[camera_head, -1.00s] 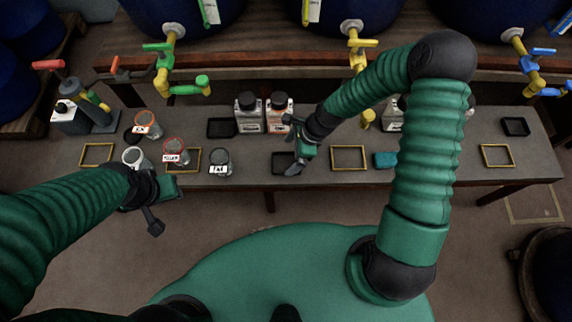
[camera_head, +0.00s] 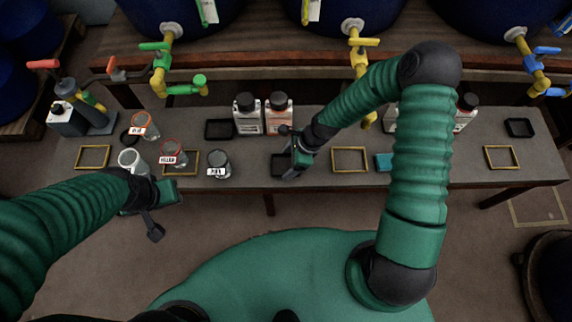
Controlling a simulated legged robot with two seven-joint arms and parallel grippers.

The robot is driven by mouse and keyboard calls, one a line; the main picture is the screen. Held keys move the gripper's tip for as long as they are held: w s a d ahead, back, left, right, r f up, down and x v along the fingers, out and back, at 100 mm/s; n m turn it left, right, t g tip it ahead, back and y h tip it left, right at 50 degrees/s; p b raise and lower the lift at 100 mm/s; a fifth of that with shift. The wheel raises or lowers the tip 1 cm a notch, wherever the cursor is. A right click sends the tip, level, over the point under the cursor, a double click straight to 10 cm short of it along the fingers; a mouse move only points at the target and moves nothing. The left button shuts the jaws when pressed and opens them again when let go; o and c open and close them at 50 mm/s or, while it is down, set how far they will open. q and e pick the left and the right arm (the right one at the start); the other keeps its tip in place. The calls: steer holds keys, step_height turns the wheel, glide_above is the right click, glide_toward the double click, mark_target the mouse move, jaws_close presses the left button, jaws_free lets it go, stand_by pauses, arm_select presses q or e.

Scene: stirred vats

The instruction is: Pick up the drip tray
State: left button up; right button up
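Three shallow black trays that could be the drip tray are on the bench. One tray (camera_head: 278,164) is at the front middle, partly hidden by my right gripper. A second tray (camera_head: 220,129) lies left of the white bottles, and a third tray (camera_head: 519,128) is at the right end. My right gripper (camera_head: 292,172) is at the right side of the front middle tray; whether it touches the tray or how its fingers stand is unclear. My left gripper (camera_head: 172,192) is at the front left edge, with no object visible in it; its finger opening is unclear.
Jars with orange or red rims (camera_head: 145,126) (camera_head: 173,154), a white cup (camera_head: 130,160) and a dark-lidded jar (camera_head: 218,165) stand at left. Yellow frames (camera_head: 350,159) mark the bench. Valve taps (camera_head: 362,85) overhang it.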

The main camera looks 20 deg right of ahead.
steer(key=c, duration=0.8)
steer(key=shift+o, duration=0.2)
